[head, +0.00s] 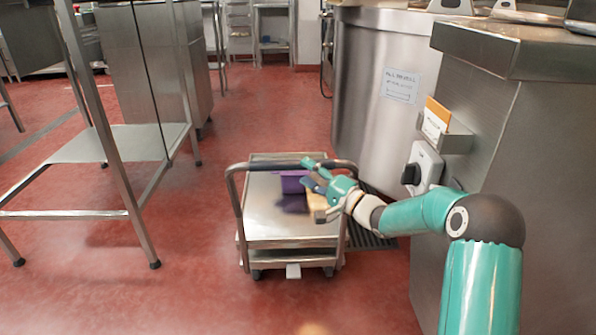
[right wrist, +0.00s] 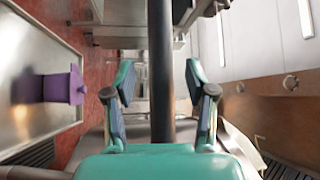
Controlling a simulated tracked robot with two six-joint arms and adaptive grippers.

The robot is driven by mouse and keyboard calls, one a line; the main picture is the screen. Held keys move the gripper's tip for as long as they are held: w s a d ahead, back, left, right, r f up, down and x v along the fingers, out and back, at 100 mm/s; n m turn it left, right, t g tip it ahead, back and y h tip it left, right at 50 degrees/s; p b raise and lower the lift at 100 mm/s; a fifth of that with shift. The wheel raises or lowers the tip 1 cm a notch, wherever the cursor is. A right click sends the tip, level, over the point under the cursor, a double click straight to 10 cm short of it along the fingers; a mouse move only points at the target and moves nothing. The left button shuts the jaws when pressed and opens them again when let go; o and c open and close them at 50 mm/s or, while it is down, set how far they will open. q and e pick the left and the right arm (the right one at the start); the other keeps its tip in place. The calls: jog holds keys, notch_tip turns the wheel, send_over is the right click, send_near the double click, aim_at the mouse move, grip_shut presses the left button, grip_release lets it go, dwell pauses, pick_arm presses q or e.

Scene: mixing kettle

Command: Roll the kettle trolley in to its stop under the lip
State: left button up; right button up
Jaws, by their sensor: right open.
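The trolley (head: 270,215) is a low steel cart on the red floor, left of the big steel kettle (head: 350,75). Its dark handle bar (head: 260,166) spans the top between bent side tubes. A purple container (head: 292,183) sits on its top and also shows in the right wrist view (right wrist: 63,87). My right gripper (head: 314,174) is at the right half of the handle. In the right wrist view its open fingers (right wrist: 160,88) stand either side of the dark bar (right wrist: 161,60), with gaps on both sides. The stop cannot be made out. My left gripper is out of view.
A steel counter (head: 500,50) with a wall switch box stands close at the right. A floor grate (head: 368,236) lies between trolley and counter. A steel shelf table (head: 120,143) stands at the left. Red floor is clear in front of and behind the trolley.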

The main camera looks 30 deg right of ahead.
aim_at(302, 169)
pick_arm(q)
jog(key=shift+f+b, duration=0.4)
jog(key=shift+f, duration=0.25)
pick_arm(e)
jog(key=shift+x, duration=2.25)
jog(key=shift+c, duration=0.2)
